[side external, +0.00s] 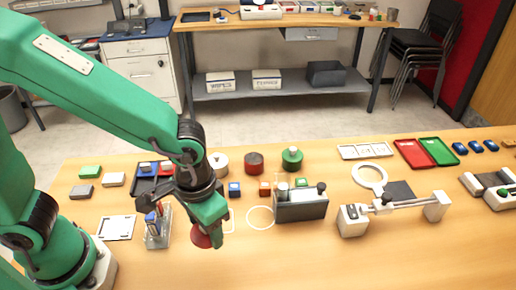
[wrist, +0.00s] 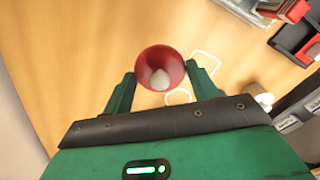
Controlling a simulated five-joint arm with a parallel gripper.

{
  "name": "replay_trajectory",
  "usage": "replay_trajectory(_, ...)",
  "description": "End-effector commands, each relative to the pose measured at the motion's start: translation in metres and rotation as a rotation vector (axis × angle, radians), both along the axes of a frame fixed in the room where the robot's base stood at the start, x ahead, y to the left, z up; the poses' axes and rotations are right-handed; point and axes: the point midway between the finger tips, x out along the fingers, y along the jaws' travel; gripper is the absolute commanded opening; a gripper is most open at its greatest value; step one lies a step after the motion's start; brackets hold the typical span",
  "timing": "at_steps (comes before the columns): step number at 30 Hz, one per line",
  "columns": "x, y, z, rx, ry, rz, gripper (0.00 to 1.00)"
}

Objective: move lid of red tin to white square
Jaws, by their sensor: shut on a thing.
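My gripper (side external: 212,230) is shut on a round red lid (side external: 200,239), which is tilted and held above the table. In the wrist view the lid (wrist: 160,54) sits between the two green fingers (wrist: 160,80), with a pale grey knob at its middle. The red tin (side external: 253,162) stands behind, with a dark top and no knob showing. The white square outline (side external: 233,220) on the table is partly hidden behind my gripper; it also shows in the wrist view (wrist: 217,66), beyond the right finger.
A white circle outline (side external: 260,217) lies right of the square. A grey box (side external: 301,208) stands right of that. A clear holder with tools (side external: 157,228) stands close to my gripper's left. A white tin (side external: 219,163) and a green tin (side external: 292,159) flank the red tin. The front table is clear.

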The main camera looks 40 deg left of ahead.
Motion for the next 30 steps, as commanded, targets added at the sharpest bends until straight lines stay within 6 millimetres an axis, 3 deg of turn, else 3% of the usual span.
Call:
replay_trajectory(21, 0.08, 0.06, -0.06, 0.001, 0.001, 0.004, 0.37)
replay_trajectory(30, 0.088, 0.065, -0.065, 0.001, 0.0, 0.0, 0.37)
